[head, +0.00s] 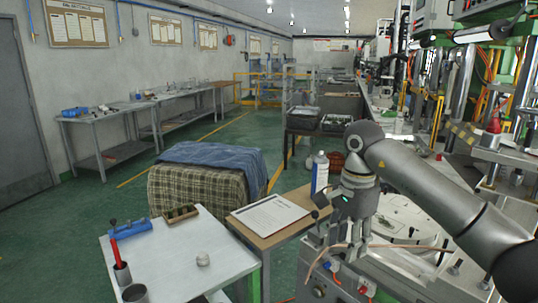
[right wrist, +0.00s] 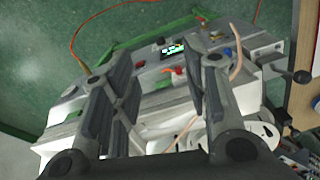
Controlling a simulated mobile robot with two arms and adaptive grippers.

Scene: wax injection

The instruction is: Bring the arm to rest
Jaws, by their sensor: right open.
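My right gripper (head: 350,252) hangs pointing down over the front edge of the machine at the right of the head view. In the right wrist view its two fingers (right wrist: 150,68) stand wide apart with nothing held between them. Below them is the machine's front panel (right wrist: 180,68), with a small lit display, a red knob and a tan hose. The machine's grey body also shows in the head view (head: 335,272). My right arm reaches in from the right edge. My left gripper is not in either view.
A white-topped table (head: 190,272) at front left holds a blue holder (head: 130,229), a dark cup with a red tool, and a small round piece. A wooden side table (head: 265,240) bears a paper sheet (head: 268,215) and a white bottle (head: 320,173). The green floor at left is clear.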

